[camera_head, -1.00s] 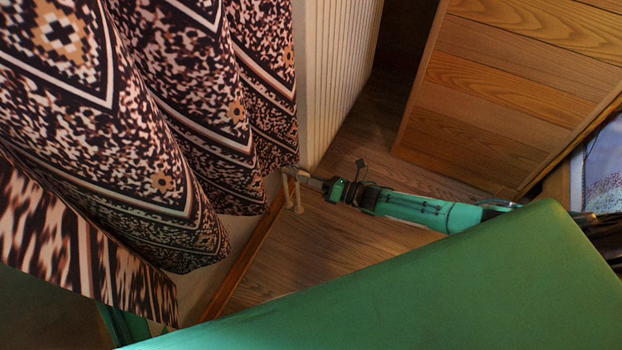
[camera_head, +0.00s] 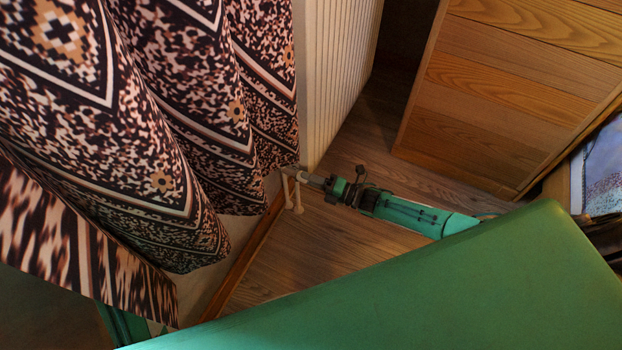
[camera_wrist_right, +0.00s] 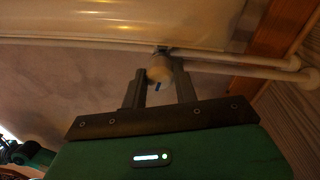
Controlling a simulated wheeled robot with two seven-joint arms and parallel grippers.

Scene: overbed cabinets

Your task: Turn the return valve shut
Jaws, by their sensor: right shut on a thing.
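The return valve (camera_wrist_right: 159,70) shows in the right wrist view as a pale round knob with a small blue mark, at the pipework under the radiator. My right gripper (camera_wrist_right: 161,82) is shut on it, with one dark finger on each side of the knob. In the head view my right gripper (camera_head: 312,181) reaches left to the pale pipes (camera_head: 298,196) low by the wall; the knob itself is too small or covered to make out there. My left gripper is not in view.
A ribbed white radiator (camera_head: 340,75) stands behind the patterned curtain (camera_head: 165,150), which hangs close to my right gripper. A wooden cabinet (camera_head: 500,100) is at the upper right. Bare wood floor (camera_head: 275,265) lies below the arm.

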